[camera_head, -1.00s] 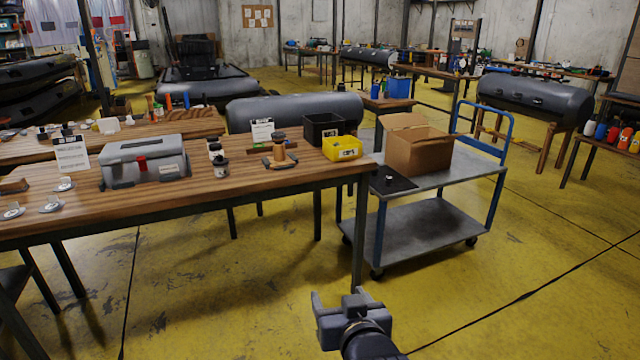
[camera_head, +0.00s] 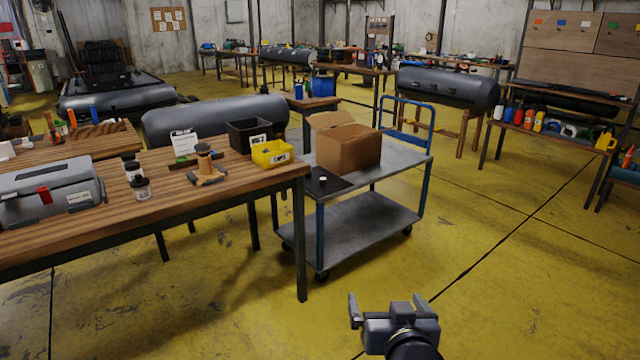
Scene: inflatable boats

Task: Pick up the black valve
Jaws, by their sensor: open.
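A small dark piece with a pale top, which looks like the black valve (camera_head: 322,181), sits on a black mat (camera_head: 338,188) at the left end of the cart's top shelf. It is too small to make out in detail. My gripper (camera_head: 386,303) is at the bottom of the view, right of centre, with its fingers apart and nothing between them. In the picture it is below the cart and the valve, well apart from both.
The grey cart (camera_head: 395,163) has a blue handle and carries an open cardboard box (camera_head: 346,148) beside the mat. A wooden workbench (camera_head: 150,207) stands left of it, with a yellow bin (camera_head: 272,154) and a grey toolbox (camera_head: 48,190). The yellow floor at right is clear.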

